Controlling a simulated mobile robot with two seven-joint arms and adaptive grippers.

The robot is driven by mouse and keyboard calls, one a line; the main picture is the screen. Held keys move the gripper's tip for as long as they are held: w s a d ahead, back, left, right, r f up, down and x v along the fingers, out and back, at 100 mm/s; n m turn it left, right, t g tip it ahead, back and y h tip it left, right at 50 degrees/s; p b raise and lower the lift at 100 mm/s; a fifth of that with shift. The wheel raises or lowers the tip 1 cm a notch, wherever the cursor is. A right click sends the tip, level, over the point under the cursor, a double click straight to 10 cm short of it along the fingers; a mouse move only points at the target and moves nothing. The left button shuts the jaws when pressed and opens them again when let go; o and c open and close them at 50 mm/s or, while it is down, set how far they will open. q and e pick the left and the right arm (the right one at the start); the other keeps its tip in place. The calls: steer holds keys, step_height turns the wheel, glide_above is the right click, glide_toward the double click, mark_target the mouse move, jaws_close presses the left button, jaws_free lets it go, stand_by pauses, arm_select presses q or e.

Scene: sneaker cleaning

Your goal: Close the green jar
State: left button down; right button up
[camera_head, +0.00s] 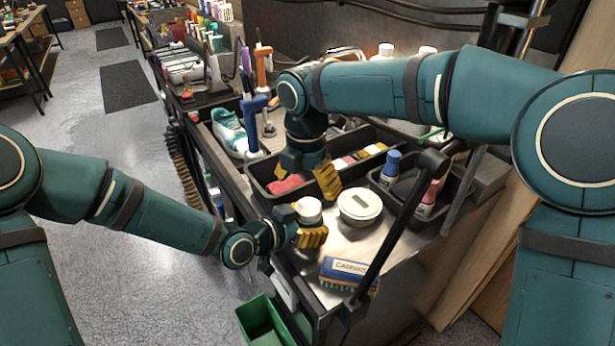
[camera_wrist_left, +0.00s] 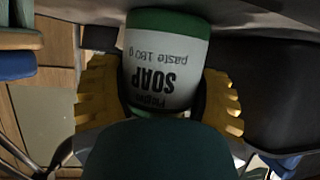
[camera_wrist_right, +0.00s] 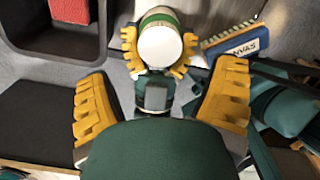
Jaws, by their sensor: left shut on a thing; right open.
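The green jar (camera_head: 308,212) has a white label and green bands. The left wrist view shows its soap label (camera_wrist_left: 165,70) upside down. My left gripper (camera_head: 305,232) is shut around the jar, with yellow fingers on both sides in the left wrist view. The jar's round white top shows in the right wrist view (camera_wrist_right: 160,46); I cannot tell whether that is a lid or an open mouth. My right gripper (camera_head: 327,180) is open and empty, above and behind the jar.
A brush marked canvas (camera_head: 348,273) lies at the tray's front. Dark bins hold a red block (camera_head: 285,185) and bottles, one blue-capped (camera_head: 390,168). A black cart handle (camera_head: 400,225) crosses on the right. A green bin (camera_head: 263,322) is below. Some metal top is bare around the disc.

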mark_target(308, 206)
step_height(308, 206, down, 7)
steer(key=shift+d+r, duration=0.1)
steer(key=shift+r, duration=0.05)
stand_by(0.4)
steer(key=c, duration=1.3)
steer(key=m, duration=0.4)
steer(key=shift+m, duration=0.4)
steer(key=m, duration=0.5)
steer(key=shift+w, duration=0.1)
